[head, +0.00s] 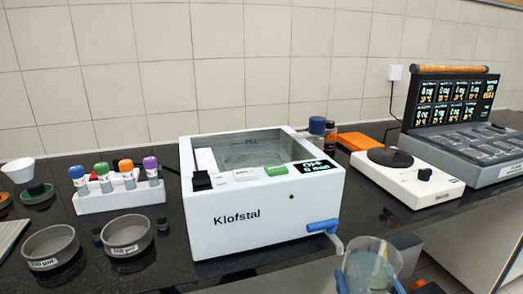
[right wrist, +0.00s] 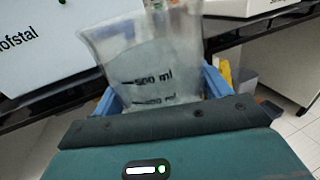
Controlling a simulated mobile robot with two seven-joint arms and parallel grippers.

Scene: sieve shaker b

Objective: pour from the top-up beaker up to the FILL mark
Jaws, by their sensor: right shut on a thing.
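The clear top-up beaker (head: 372,262) is at the bottom right in the head view, in front of the table edge and below the bath's top. It looks bluish inside; its liquid level is not clear. My right gripper (head: 371,284) is shut on it, with blue fingers on either side. In the right wrist view the beaker (right wrist: 150,62) shows a 500 ml mark and leans slightly. The white Klofstal bath (head: 265,215) stands on the table, its top open. A faint FILL mark (head: 251,142) shows on its back inner wall. My left gripper is out of view.
A blue tap (head: 322,226) sticks out of the bath's front right. A rack of capped tubes (head: 120,195) and two sieves (head: 127,236) stand left. A white hotplate-like device (head: 408,178) and a grey multi-display unit (head: 465,140) stand right. Blue-capped bottles (head: 317,126) stand behind.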

